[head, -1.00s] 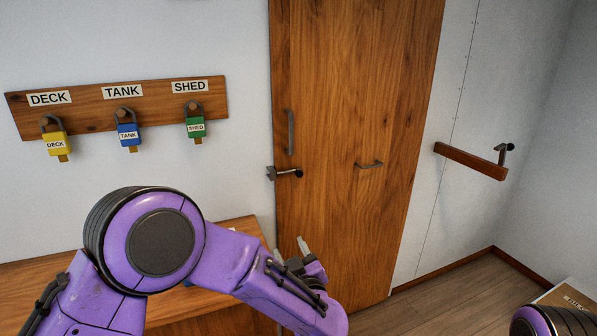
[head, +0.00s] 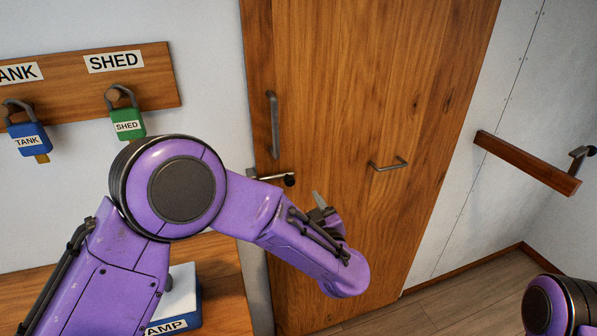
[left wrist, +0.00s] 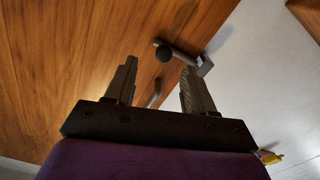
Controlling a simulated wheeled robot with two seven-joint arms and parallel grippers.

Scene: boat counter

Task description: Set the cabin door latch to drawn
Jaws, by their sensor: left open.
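The cabin door (head: 350,90) is a tall wooden panel. Its latch (head: 270,178) is a grey metal bolt with a black knob (head: 289,180) at the door's left edge. My left arm partly crosses in front of the area just below it. My left gripper (head: 322,203) is just right of and below the knob in the head view, its far finger partly hidden. In the left wrist view its two fingers (left wrist: 160,80) stand apart and empty. There the knob (left wrist: 164,53) shows between and beyond the fingertips, with the metal keeper (left wrist: 204,65) near the right finger. My right gripper is out of view.
The door has a vertical bar handle (head: 274,125) above the latch and a horizontal pull (head: 388,164) to the right. A wooden bar (head: 525,162) sticks out from the right wall. Padlocks hang at left, including a green one (head: 127,122). A blue-and-white box (head: 180,300) stands on the bench.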

